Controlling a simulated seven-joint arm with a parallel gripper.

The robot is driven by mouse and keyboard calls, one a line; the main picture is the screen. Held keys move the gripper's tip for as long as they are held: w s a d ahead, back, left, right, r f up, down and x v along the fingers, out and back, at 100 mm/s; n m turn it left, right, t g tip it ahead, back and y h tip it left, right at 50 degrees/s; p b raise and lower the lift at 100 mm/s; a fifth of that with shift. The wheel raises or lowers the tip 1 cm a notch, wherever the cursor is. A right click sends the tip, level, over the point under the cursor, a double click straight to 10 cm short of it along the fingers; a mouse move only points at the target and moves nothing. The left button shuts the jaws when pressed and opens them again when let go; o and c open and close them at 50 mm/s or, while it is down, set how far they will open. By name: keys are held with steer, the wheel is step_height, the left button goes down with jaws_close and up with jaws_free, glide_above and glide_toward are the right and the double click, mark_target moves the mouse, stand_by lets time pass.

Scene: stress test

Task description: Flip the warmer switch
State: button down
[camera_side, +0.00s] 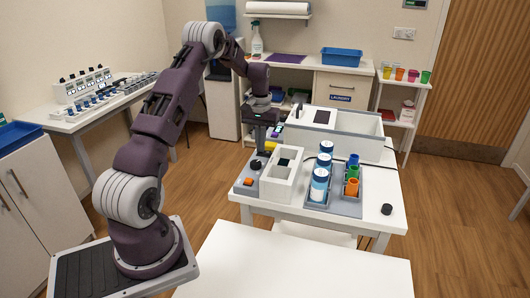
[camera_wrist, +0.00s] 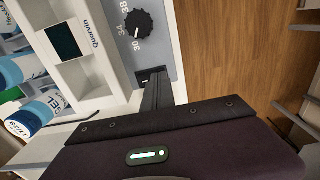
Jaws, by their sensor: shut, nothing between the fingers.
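The warmer (camera_side: 283,184) is a white box with open wells and a grey control strip along its left side in the side view. My gripper (camera_side: 262,152) points down at the strip's far end. In the wrist view its shut, empty fingers (camera_wrist: 157,80) are right at the switch and partly cover it. I cannot tell whether they touch it or which way it is set.
Blue-capped bottles (camera_side: 320,184) and coloured cups stand in a grey rack (camera_side: 345,204) right of the warmer. A larger white box (camera_side: 352,124) stands behind. An orange button (camera_side: 248,181) is at the strip's near end. A black knob (camera_side: 387,209) lies near the table's right edge.

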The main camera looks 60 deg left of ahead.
step_height(320, 180, up, 7)
stand_by(0.5)
steer(key=s+d+r+m+t, duration=0.1)
steer(key=s+d+r+m, duration=0.15)
steer(key=d+r, duration=0.65)
steer(key=s+d+r+m+t, duration=0.1)
steer(key=s+d+r+m, duration=0.15)
steer(key=d+r, duration=0.65)
steer(key=s+d+f+m+t, duration=0.1)
steer(key=s+d+f+m, duration=0.1)
steer(key=s+d, duration=0.6)
steer(key=s+d+f+m+t, duration=0.2)
steer(key=s+d, duration=0.6)
steer(key=s, duration=0.3)
steer(key=shift+s+d+t, duration=0.3)
steer(key=shift+f, duration=0.1)
